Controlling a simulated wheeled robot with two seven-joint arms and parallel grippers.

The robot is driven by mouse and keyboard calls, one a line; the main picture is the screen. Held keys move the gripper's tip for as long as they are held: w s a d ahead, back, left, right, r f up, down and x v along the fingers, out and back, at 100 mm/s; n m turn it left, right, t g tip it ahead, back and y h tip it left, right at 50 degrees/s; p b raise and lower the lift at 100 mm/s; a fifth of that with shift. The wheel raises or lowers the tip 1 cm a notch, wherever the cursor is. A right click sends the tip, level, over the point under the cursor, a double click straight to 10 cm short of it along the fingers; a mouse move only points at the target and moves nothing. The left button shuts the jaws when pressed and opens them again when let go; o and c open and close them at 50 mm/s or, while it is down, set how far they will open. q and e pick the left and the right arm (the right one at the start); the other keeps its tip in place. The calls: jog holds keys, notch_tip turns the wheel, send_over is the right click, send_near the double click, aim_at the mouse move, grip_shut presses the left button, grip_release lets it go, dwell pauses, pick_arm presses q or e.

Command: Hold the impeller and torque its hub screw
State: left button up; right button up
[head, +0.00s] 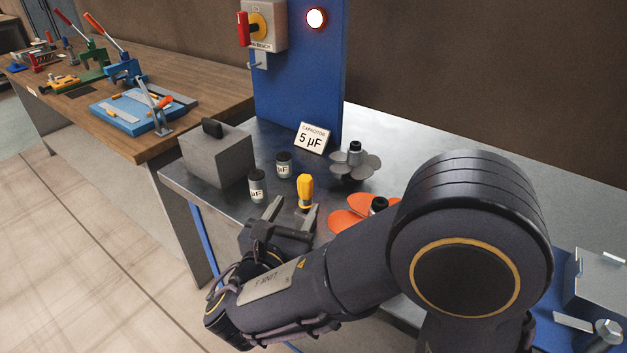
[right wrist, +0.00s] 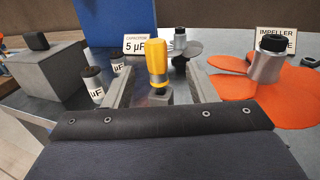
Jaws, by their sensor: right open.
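An orange impeller (head: 350,218) with a metal hub and black top lies on the metal bench, partly hidden by my right arm. It shows on the right in the right wrist view (right wrist: 235,112), its hub upright. A yellow-handled screwdriver (head: 305,188) stands upright in a small grey block; in the right wrist view its handle (right wrist: 156,60) is between the fingers in the picture. My right gripper (head: 291,212) is open and empty, in front of the screwdriver, with its fingers (right wrist: 161,82) pointing towards it. No contact is visible. My left gripper is not in view.
A grey-bladed impeller (head: 355,163) stands behind the screwdriver. Two small capacitors (head: 257,186) and a grey box (head: 217,155) are to the left. A "5 µF" card (head: 312,138) stands by the blue post (head: 300,80). A wooden bench (head: 215,85) is at left.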

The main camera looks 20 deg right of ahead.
aim_at(303, 190)
jog(key=shift+x, duration=1.25)
jog(key=x, duration=0.5)
jog(key=shift+w+f, duration=0.1)
jog(key=shift+w, duration=0.35)
jog(key=c, duration=1.1)
